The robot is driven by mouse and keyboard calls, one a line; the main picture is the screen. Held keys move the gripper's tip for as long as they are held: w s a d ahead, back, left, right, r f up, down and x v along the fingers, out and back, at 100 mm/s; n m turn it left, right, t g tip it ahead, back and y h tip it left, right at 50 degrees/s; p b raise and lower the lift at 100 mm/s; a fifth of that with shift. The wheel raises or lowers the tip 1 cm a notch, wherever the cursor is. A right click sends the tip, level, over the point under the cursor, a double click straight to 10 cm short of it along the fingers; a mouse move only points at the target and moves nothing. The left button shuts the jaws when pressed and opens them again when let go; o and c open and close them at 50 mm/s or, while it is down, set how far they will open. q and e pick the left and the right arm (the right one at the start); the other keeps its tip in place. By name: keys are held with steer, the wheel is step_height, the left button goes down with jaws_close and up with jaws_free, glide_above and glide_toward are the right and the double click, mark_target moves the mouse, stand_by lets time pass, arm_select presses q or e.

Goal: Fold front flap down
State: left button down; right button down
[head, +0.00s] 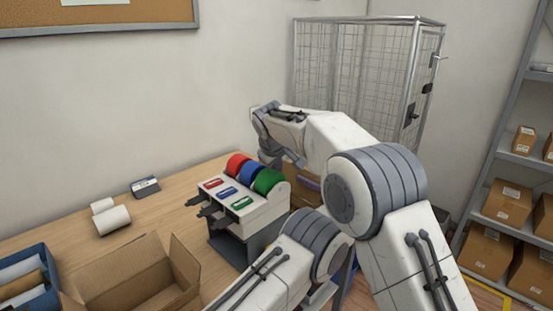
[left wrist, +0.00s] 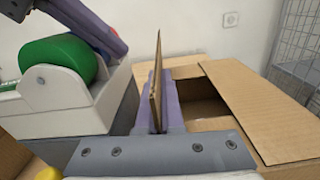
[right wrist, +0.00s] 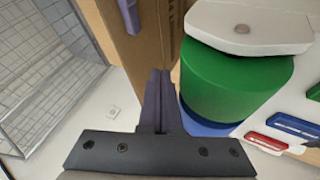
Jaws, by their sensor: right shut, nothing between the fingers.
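An open cardboard box (left wrist: 272,140) stands behind the tape dispenser, with its dark opening and flat flaps in the left wrist view. One flap (left wrist: 156,75) stands upright at the opening's left side, seen edge-on. My left gripper (left wrist: 158,105) has its purple fingers on either side of this flap and looks shut on it. In the head view only a purple finger (head: 308,183) of it shows against the box. My right gripper (right wrist: 160,90) is shut and empty, between the box (right wrist: 158,30) and the green roll. It also shows in the head view (head: 298,160), above the box.
The tape dispenser (head: 245,212) with red, blue and green rolls stands close beside both grippers. A wire cage (head: 345,70) stands behind; shelves with parcels (head: 507,202) are at right.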

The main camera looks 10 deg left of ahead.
mark_target(290, 165)
arm_select(q)
steer(key=shift+f, duration=0.2)
arm_select(e)
steer(key=shift+w+d+f, duration=0.1)
steer(key=shift+w+d, duration=0.5)
steer(key=shift+w, duration=0.2)
steer(key=shift+w+d+f, duration=0.1)
steer(key=shift+w+d, duration=0.5)
steer(key=shift+w, duration=0.2)
arm_select(q)
steer(key=shift+s, duration=0.1)
arm_select(e)
steer(key=shift+w+d+r, duration=0.1)
steer(key=shift+w+d, duration=0.4)
steer(key=shift+w, duration=0.2)
arm_select(q)
steer(key=c, duration=1.1)
jaws_free()
steer(key=shift+o, duration=0.2)
steer(key=shift+r, duration=0.15)
steer(key=shift+d, duration=0.1)
arm_select(e)
steer(key=shift+s, duration=0.1)
